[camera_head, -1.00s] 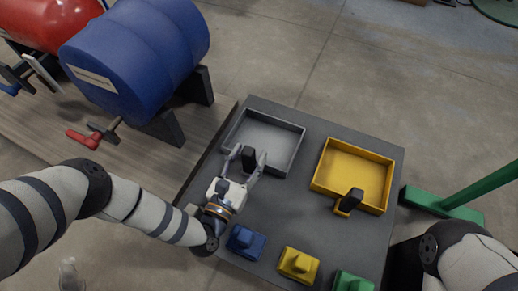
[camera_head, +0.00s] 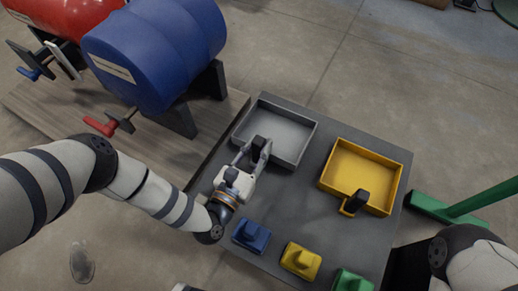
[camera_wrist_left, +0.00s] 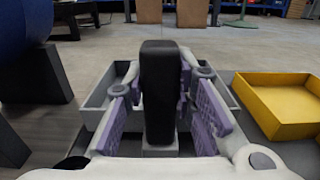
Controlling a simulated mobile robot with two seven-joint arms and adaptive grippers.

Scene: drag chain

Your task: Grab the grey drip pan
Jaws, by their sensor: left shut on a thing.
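The grey drip pan (camera_head: 287,127) is a shallow rectangular tray with a black upright handle (camera_head: 258,147) on its near side. It lies at the far left of the dark grey table top, and I cannot tell whether it is lifted. My left gripper (camera_head: 256,153) is shut on the handle, with one finger on each side. In the left wrist view the handle (camera_wrist_left: 160,90) stands upright between the purple finger pads, and the grey pan (camera_wrist_left: 97,100) shows behind it, partly hidden. My right arm shows at the lower right; its gripper is out of view.
A yellow pan (camera_head: 360,172) with a black handle sits right of the grey one. Blue (camera_head: 251,236), yellow (camera_head: 300,261) and green (camera_head: 352,281) blocks stand along the near edge. Blue (camera_head: 160,50) and red drums with taps lie at the upper left. A green post (camera_head: 480,203) stands right.

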